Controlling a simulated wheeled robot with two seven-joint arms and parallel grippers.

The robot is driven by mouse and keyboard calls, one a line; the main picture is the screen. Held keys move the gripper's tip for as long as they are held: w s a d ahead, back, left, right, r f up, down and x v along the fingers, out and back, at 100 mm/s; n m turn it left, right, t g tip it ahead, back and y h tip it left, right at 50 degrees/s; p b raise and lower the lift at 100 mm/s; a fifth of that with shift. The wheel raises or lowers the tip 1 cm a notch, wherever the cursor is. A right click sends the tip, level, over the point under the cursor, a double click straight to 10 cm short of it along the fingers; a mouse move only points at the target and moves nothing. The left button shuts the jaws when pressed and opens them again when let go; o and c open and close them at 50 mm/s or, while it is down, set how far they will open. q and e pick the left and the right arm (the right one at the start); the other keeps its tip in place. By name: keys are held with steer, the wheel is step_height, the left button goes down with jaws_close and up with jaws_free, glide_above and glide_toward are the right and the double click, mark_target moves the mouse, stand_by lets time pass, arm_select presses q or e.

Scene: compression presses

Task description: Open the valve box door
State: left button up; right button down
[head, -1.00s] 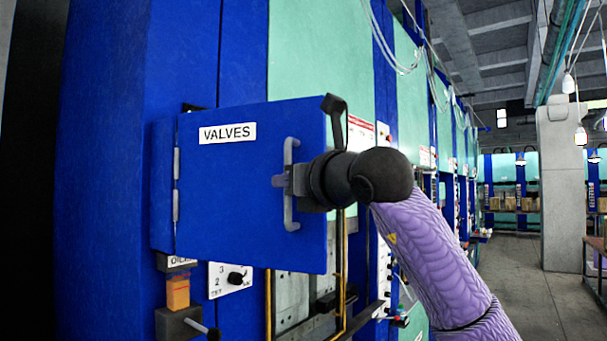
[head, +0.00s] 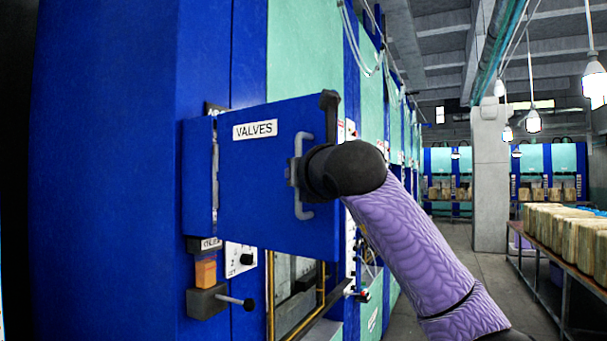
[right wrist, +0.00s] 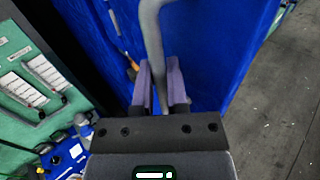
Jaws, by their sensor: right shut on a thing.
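The valve box door (head: 265,200) is a blue panel with a white VALVES label (head: 255,130) in the head view. It is hinged at its left on the valve box (head: 198,175). Its right edge stands out from the press, so it looks partly open. My right gripper (head: 299,172) is shut on the grey door handle (head: 302,212), near the right edge. In the right wrist view the handle (right wrist: 151,25) runs between the purple fingers of my right gripper (right wrist: 158,80), against the blue door (right wrist: 215,45). My left gripper is not in view.
Below the box are an orange block (head: 206,272) and a lever with a black knob (head: 248,304). Gold-edged press parts stand behind the door. A table (head: 545,285) with several boxes is at right. Floor (head: 450,240) is clear between press and table.

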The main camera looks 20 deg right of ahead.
steer(key=shift+r, duration=0.2)
steer(key=c, duration=1)
jaws_free()
steer(key=shift+a, duration=0.1)
steer(key=shift+c, duration=0.2)
steer(key=o, duration=0.3)
steer(key=shift+w+a+f, duration=0.1)
steer(key=shift+w+a, duration=0.1)
steer(key=shift+w, duration=0.05)
steer(key=shift+o, duration=0.2)
steer(key=shift+s+d+f, duration=0.1)
steer(key=shift+s+d, duration=0.05)
steer(key=shift+s, duration=0.15)
steer(key=s+b, duration=0.5)
steer(key=s, duration=0.4)
steer(key=shift+s+a, duration=0.2)
steer(key=shift+s, duration=0.1)
